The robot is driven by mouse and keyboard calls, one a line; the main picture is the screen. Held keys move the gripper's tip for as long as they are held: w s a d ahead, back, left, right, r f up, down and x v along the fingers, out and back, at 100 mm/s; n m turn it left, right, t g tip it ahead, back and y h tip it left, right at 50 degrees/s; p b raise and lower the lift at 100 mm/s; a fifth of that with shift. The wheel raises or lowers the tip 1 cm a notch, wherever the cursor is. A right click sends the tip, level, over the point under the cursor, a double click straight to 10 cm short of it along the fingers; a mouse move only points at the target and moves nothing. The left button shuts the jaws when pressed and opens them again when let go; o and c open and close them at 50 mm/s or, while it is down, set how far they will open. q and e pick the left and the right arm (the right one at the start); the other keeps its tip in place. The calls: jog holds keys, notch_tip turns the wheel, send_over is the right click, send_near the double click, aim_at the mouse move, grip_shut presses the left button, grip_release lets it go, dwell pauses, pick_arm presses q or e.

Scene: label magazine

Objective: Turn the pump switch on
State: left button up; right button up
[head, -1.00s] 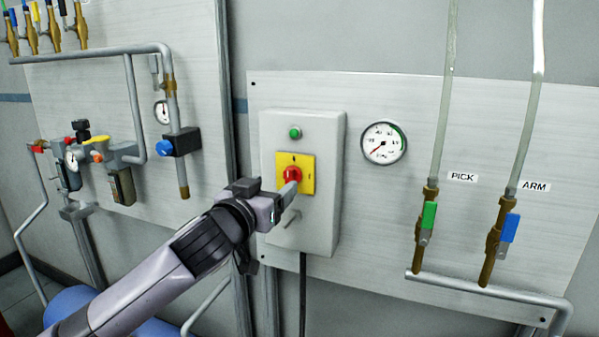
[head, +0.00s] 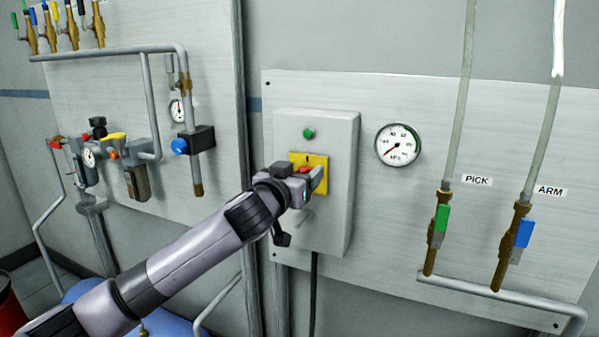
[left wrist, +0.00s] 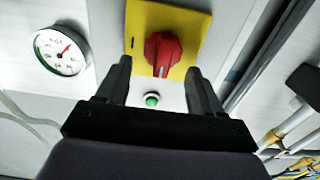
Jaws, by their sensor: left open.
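The pump switch is a red rotary knob (head: 304,170) on a yellow plate (head: 321,161), on the front of a grey box (head: 338,225). In the head view my left gripper (head: 312,180) is at the knob and hides much of it. In the left wrist view the red knob (left wrist: 162,54) shows whole, beyond and between the two spread fingertips (left wrist: 160,72). The gripper is open, and I cannot tell whether a finger touches the knob. A green lamp (head: 308,134) sits above the plate and also shows in the left wrist view (left wrist: 152,100). My right gripper is not in view.
A round gauge (head: 398,145) is right of the box, its needle pointing low left. Valves with green (head: 440,218) and blue (head: 525,233) handles, labelled PICK and ARM, stand further right. Pipes and a blue-knobbed regulator (head: 181,146) are at the left.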

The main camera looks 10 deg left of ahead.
pick_arm(q)
jog(key=c, duration=1.1)
jog(key=shift+o, duration=0.2)
